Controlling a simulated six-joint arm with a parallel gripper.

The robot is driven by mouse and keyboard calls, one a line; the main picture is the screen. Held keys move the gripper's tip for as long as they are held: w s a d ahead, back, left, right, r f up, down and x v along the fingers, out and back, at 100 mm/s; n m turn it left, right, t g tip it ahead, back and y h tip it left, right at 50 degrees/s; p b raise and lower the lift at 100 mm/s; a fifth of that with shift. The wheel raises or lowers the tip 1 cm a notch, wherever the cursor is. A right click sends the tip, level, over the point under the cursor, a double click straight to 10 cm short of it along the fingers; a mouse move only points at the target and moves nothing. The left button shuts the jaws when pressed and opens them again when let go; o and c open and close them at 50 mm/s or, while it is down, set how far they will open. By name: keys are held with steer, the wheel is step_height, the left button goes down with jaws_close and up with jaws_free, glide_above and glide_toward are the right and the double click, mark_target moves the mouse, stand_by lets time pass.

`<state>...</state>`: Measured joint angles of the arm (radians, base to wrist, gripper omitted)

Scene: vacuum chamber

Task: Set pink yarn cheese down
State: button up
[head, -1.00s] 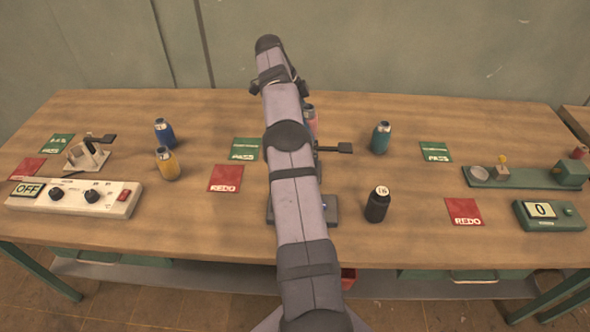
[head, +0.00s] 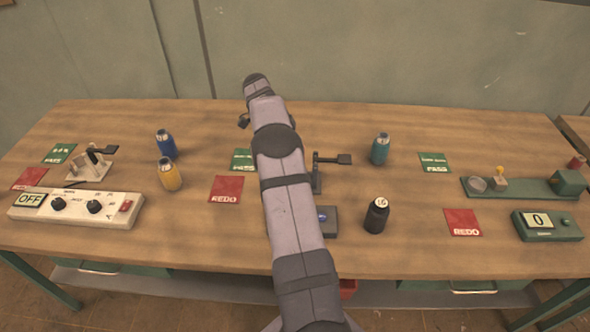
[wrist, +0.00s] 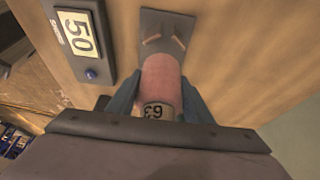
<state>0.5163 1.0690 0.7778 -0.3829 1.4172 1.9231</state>
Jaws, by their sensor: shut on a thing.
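The pink yarn cheese (wrist: 162,75) shows in the wrist view as a pink cylinder with a pale number tag on its near end. My gripper (wrist: 160,98) is shut on it, one blue-grey finger on each side. A dark grey plate (wrist: 165,30) with two orange marks lies just beyond its far end. I cannot tell whether the two touch. In the head view my own arm hides the gripper and the pink cylinder.
A box with a display reading 50 (wrist: 77,32) stands beside the plate. Blue (head: 166,145), yellow (head: 169,175), teal (head: 380,150) and black (head: 376,216) bottles stand around the table. A black lever (head: 335,160) sticks out right of my arm.

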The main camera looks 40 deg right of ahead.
steer(key=shift+f+p, duration=0.8)
steer(key=shift+f, duration=2.05)
steer(key=shift+f, duration=0.1)
steer(key=shift+f, duration=0.15)
steer(key=o, duration=1.1)
steer(key=b+v, duration=0.1)
steer(key=v, duration=1.1)
steer(key=shift+r, duration=0.2)
